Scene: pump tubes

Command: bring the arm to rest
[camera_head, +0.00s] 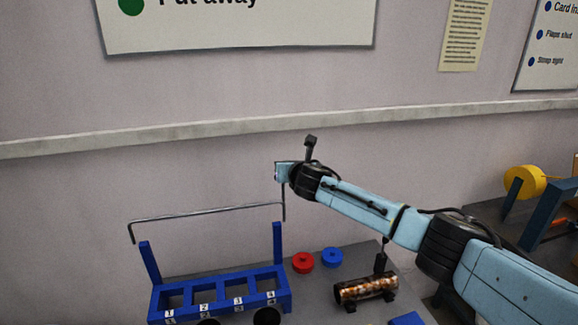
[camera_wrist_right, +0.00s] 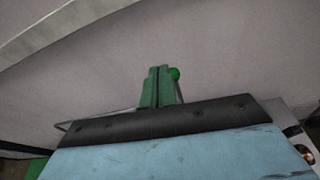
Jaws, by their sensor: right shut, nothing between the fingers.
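My right arm reaches in from the right in the head view, and its light-blue wrist end (camera_head: 284,171) is raised in front of the wall. It is above and behind the table, over the right end of the rack's rod in the picture. In the wrist view my right gripper (camera_wrist_right: 157,86) shows green fingers pressed together, with nothing between them. The fingertips cannot be made out in the head view. My left gripper is not in view.
A blue rack (camera_head: 220,292) with numbered slots and a metal rod (camera_head: 205,212) stands on the table. Beside it are a red disc (camera_head: 303,262), a blue disc (camera_head: 332,257) and a mottled copper cylinder (camera_head: 365,288). A yellow wheel (camera_head: 524,182) is at right.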

